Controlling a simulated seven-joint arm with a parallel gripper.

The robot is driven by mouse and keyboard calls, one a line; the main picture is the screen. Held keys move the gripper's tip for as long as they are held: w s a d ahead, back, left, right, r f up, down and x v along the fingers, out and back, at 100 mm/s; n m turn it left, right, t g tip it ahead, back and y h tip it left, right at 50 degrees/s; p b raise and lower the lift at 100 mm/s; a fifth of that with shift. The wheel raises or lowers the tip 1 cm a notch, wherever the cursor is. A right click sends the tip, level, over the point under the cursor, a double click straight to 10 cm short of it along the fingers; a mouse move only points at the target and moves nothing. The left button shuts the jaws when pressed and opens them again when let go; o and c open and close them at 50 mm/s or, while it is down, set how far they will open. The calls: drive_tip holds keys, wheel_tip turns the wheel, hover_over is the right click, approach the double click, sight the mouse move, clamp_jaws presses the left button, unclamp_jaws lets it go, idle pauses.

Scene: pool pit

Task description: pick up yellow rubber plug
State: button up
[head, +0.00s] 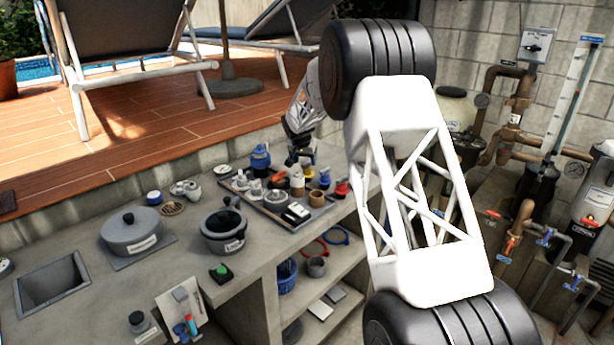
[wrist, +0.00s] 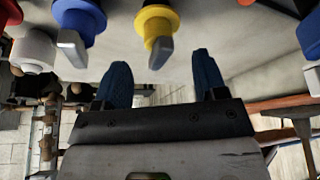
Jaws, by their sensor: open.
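A yellow piece (wrist: 153,22) with a grey metal lever-like part shows at the top middle of the wrist view, beyond my fingertips and roughly in line with the gap between them. I cannot tell for sure that it is the rubber plug. A small yellow thing (head: 309,173) also shows on the tray in the head view, partly hidden among other items. My gripper (wrist: 161,60) is open, its two dark blue fingers apart with nothing between them. In the head view my gripper (head: 298,158) hangs over the back of the tray, small and dark.
The tray (head: 297,228) is crowded with small items. In the wrist view a blue piece (wrist: 80,20) and a white one (wrist: 35,48) stand left of the yellow one. A grey pot (head: 223,232) and lidded pan (head: 131,229) stand left on the counter (head: 70,225).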

sight(306, 164)
drive_tip(key=shift+x, duration=2.55)
drive_tip(key=shift+s, duration=0.1)
drive_tip(key=c, duration=1)
drive_tip(key=shift+r, duration=5)
drive_tip(key=s+d, duration=0.1)
drive_tip(key=s, duration=0.4)
drive_tip(key=s+d, duration=0.1)
drive_tip(key=s, duration=0.5)
drive_tip(key=s+d, duration=0.1)
drive_tip(key=s, duration=0.5)
